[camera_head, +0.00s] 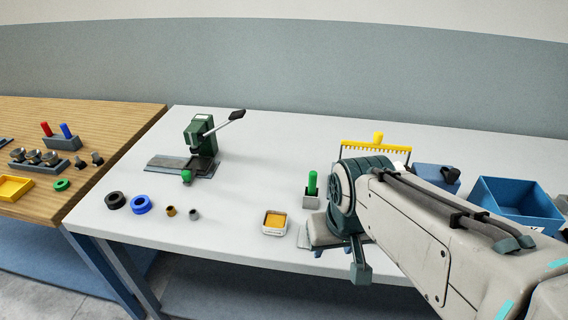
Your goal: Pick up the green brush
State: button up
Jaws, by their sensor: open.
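A green upright handle, which looks like the green brush (312,182), stands in a small grey holder (311,202) on the white table, just left of my arm. Its lower end is hidden in the holder. My gripper (333,251) is near the table's front edge, in front of and slightly right of the holder, pointing down. It is partly hidden by my own wrist. It is open, apart from the brush, and nothing shows between its fingers.
A yellow comb-like rack (376,146) and a blue bin (513,202) stand behind and right of my arm. A small tray with a yellow inside (274,223) lies left of the gripper. A green lever press (201,135) stands back left. The white table's middle is clear.

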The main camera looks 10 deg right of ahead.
aim_at(312, 176)
jog(key=z, duration=0.5)
jog(key=k, duration=1.1)
jog(key=u, duration=0.6)
jog(key=i, duration=1.55)
jog(key=z, duration=0.7)
